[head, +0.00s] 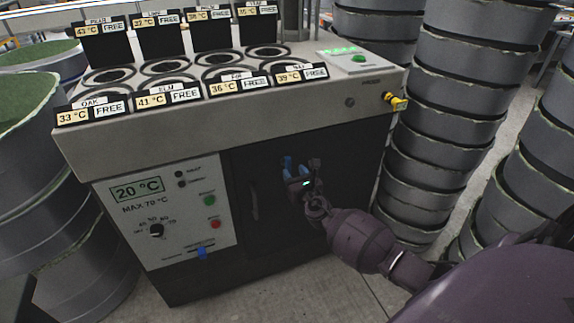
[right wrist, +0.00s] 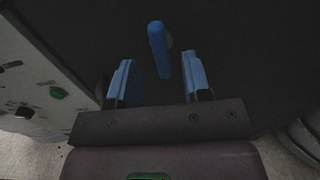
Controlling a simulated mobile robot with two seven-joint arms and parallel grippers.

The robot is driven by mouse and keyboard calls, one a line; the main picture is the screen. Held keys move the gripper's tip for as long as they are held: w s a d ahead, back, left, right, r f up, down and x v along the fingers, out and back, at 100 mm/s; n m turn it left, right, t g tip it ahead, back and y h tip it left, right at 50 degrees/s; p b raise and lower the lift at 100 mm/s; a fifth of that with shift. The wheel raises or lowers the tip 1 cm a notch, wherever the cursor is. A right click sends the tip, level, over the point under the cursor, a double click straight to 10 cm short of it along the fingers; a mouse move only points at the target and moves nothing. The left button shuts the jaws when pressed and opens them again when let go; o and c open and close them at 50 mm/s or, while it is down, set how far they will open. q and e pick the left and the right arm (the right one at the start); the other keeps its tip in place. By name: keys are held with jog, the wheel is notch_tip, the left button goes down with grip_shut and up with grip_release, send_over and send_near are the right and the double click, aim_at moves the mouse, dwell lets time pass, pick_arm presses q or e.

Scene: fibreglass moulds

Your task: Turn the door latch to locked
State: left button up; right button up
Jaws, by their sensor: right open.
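The door latch (right wrist: 159,48) is a blue lever on the dark cabinet door (head: 343,176). In the right wrist view it points roughly up and down, slightly tilted, with its round pivot near the top. My right gripper (right wrist: 160,78) is open, with its two blue fingers on either side of the latch's lower end, and a gap shows on both sides. Whether the fingertips reach as deep as the latch is hard to tell. In the head view the right gripper (head: 296,168) is in front of the door and partly covers the latch. My left gripper is not in view.
A dark vertical handle (head: 253,200) is on the door, left of my gripper. A white control panel (head: 165,215) with a dial, buttons and a blue switch (head: 202,253) is further left. Stacked grey moulds (head: 440,110) stand close on the right.

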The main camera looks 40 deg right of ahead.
aim_at(289, 165)
jog(key=shift+b+x, duration=0.55)
jog(key=shift+x, duration=2.05)
grip_shut()
